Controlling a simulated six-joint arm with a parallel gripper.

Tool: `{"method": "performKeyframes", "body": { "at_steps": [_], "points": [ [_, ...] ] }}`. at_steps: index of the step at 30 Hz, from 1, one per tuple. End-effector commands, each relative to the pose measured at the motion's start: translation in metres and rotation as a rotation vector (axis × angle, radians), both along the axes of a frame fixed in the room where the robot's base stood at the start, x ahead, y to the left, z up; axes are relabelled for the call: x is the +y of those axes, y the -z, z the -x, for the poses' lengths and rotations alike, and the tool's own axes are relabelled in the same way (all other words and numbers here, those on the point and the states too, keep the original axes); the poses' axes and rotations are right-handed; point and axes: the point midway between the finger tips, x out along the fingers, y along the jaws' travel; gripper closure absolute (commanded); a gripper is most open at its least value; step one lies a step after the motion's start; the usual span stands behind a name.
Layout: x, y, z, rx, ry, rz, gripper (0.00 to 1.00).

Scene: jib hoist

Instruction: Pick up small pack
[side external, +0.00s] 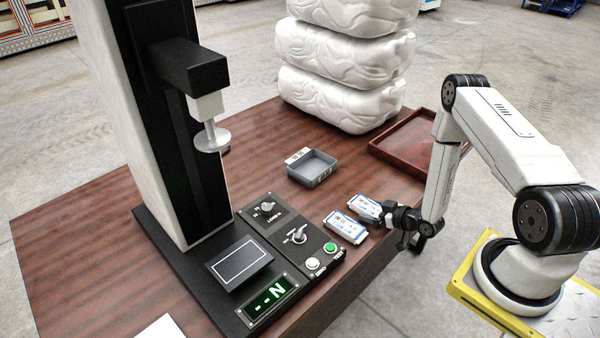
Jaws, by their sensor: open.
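Two small white packs with blue print lie on the wooden table, right of the control panel. The nearer small pack (345,226) lies flat beside the panel. The farther small pack (365,207) lies just behind it, close to my gripper. My gripper (387,214) is low over the table's right edge, with its open fingers pointing left at the packs. The fingertips are dark and small, and I cannot tell whether they touch or straddle the farther pack.
A grey open bin (312,170) stands behind the packs. A dark red tray (405,142) is at the back right, near my arm. White stacked sacks (345,62) stand at the back. The press machine (190,75) and its control panel (298,238) fill the left side.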

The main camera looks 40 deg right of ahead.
Motion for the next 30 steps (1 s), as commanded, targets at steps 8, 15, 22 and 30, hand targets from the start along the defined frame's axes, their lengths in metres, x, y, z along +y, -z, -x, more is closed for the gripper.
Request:
{"method": "performKeyframes", "body": {
  "at_steps": [8,15,22,30],
  "points": [
    [0.0,0.0,0.0,0.0,0.0,0.0,0.29],
    [0.0,0.0,0.0,0.0,0.0,0.0,0.78],
    [0.0,-0.001,0.0,0.0,0.0,0.0,0.78],
    [0.0,-0.014,0.0,-0.001,0.0,0.001,0.78]
  ]
}}
